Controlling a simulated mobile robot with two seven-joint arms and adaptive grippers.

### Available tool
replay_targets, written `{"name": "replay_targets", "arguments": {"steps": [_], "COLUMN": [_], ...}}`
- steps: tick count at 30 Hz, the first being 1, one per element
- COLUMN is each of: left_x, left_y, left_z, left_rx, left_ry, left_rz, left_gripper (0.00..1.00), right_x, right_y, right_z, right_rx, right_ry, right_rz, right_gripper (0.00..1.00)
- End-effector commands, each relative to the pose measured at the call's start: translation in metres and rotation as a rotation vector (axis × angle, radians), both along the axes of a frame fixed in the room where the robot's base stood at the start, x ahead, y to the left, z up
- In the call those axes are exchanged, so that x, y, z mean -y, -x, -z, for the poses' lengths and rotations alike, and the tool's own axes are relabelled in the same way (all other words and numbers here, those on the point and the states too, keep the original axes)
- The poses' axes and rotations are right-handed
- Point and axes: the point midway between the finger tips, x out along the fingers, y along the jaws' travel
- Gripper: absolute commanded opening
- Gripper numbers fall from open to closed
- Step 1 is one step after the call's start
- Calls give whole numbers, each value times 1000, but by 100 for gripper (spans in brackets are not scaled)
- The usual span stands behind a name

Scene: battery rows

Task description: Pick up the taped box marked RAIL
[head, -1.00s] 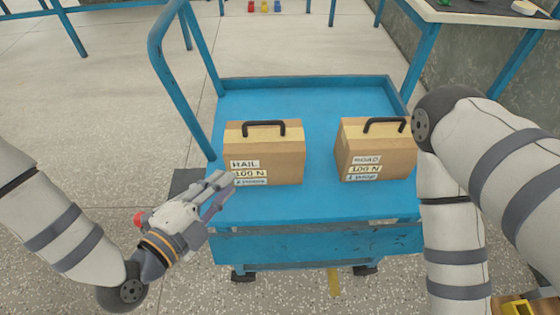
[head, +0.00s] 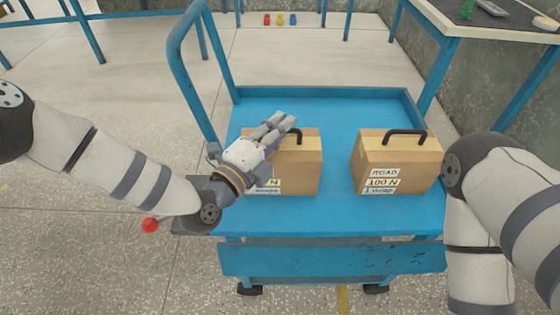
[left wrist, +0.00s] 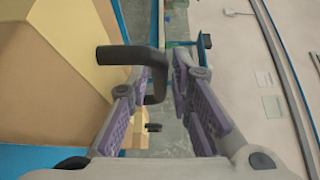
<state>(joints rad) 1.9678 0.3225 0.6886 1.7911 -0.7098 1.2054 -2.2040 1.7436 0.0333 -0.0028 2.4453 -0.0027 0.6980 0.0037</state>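The taped cardboard box marked RAIL (head: 304,178) stands upright on the left of the blue cart; my left gripper and wrist cover its front left and most of its label. Its black handle (head: 312,136) is partly hidden by the fingers. My left gripper (head: 282,124) is above the box top, beside the handle. In the left wrist view its fingers (left wrist: 165,68) are apart, with the handle (left wrist: 120,55) at the left finger and its bend in the gap. Whether they touch, I cannot tell. My right gripper is out of view.
A second box, marked ROAD (head: 398,165), stands to the right on the blue cart (head: 335,215), near my right arm. Bare cart deck lies between the boxes. The cart's push rail (head: 176,75) rises at left. A workbench (head: 450,22) stands at back right.

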Motion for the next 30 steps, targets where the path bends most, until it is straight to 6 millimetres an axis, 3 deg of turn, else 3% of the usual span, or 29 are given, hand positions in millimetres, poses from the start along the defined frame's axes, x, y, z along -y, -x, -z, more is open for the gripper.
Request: {"name": "replay_targets", "arguments": {"steps": [3, 6, 22, 30], "left_x": [0, 0, 0, 0], "left_y": [0, 0, -1, -1], "left_z": [-1, -1, -8, -33], "left_rx": [0, 0, 11, 16], "left_ry": [0, 0, 4, 6], "left_rz": [0, 1, 0, 1], "left_gripper": [20, 0, 0, 0], "right_x": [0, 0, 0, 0], "right_y": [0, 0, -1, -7], "right_z": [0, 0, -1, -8], "right_rx": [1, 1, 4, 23], "right_ry": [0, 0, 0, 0], "right_rz": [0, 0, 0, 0], "right_gripper": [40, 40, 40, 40]}}
